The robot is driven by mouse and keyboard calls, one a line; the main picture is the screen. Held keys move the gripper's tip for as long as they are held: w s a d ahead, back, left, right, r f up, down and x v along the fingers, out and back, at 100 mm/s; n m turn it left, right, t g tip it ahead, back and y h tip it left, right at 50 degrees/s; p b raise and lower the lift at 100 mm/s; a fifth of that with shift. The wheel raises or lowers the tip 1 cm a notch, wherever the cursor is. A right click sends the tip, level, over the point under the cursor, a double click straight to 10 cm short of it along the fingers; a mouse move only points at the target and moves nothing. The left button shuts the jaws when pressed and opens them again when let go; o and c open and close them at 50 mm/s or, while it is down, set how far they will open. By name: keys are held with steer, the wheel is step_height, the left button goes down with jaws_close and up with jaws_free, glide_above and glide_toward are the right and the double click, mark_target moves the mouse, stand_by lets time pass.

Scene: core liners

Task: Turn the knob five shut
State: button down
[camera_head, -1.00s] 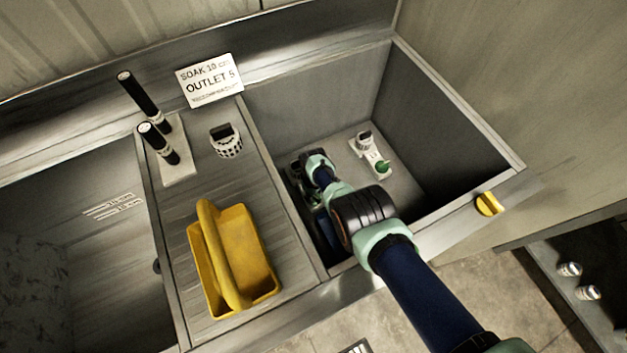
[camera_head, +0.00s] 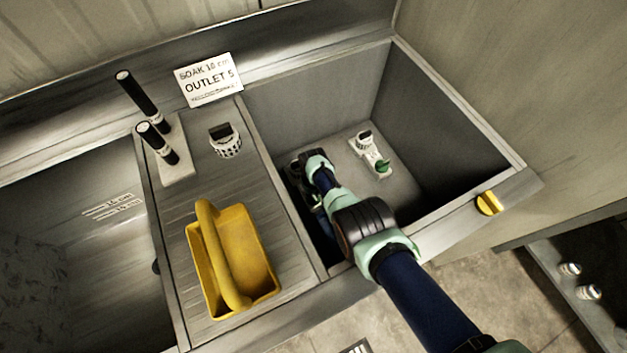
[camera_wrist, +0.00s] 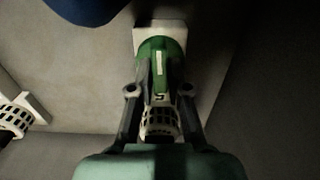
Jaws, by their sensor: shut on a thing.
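Knob five is a green knob (camera_wrist: 157,62) on a white plate (camera_wrist: 160,30), seen in the wrist view. A "5" label shows on its near part, beside a black and white ribbed part. My gripper (camera_wrist: 159,91) is shut on it, one finger on each side. In the head view my arm reaches into the right-hand steel basin (camera_head: 325,85), and my gripper and knob five are mostly hidden behind the arm at the basin's left side.
Another green knob (camera_head: 383,166) with a white fitting (camera_head: 365,140) stands in the basin to the right. A yellow carrier (camera_head: 262,262), a strainer-like fitting (camera_head: 229,150) and two black-topped cylinders are on the ledge to the left.

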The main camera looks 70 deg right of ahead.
steer(key=shift+m, duration=0.4)
steer(key=shift+f, duration=0.1)
steer(key=c, duration=1.1)
jaws_free()
